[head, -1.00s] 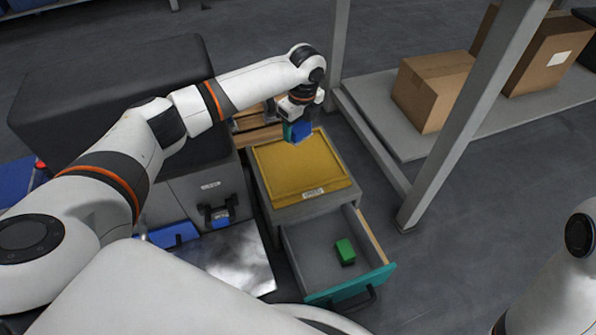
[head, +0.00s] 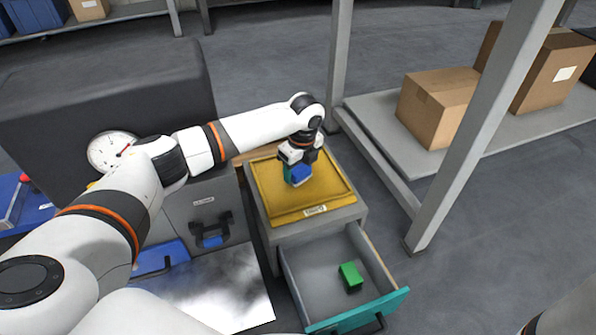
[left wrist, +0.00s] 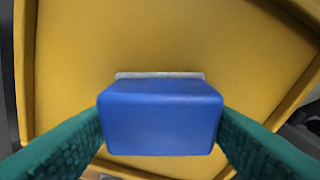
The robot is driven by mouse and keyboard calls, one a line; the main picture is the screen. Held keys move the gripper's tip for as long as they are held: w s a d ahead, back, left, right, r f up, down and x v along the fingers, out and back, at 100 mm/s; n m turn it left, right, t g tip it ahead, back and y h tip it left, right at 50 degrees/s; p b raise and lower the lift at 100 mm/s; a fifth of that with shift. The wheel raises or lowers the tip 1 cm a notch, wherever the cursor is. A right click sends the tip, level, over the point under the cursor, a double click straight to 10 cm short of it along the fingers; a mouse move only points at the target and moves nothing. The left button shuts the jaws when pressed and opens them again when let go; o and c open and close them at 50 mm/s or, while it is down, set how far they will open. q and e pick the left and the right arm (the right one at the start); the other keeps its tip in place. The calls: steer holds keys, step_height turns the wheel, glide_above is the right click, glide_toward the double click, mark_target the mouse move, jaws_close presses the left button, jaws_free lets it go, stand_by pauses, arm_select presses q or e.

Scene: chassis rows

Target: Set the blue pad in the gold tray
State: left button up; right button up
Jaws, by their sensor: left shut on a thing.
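The blue pad (head: 300,174) is between the fingers of my left gripper (head: 297,171), which is shut on it. In the left wrist view the blue pad (left wrist: 160,117) sits between two teal fingers, over the yellow floor of the gold tray (left wrist: 180,35). The gold tray (head: 285,205) lies on top of a grey drawer cabinet. In the head view the pad is over the back middle of the tray, inside its rim. I cannot tell whether its underside touches the tray. My right gripper is not in view.
An open drawer (head: 317,274) with a teal front holds a green block (head: 351,276) below the tray. A dark grey machine (head: 110,90) stands left. A shelf post (head: 480,120) and cardboard boxes (head: 436,107) stand right. Bare floor lies between post and cabinet.

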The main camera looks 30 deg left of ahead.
arm_select(q)
steer(key=o, duration=0.9)
steer(key=shift+f, duration=0.1)
steer(key=shift+o, duration=0.2)
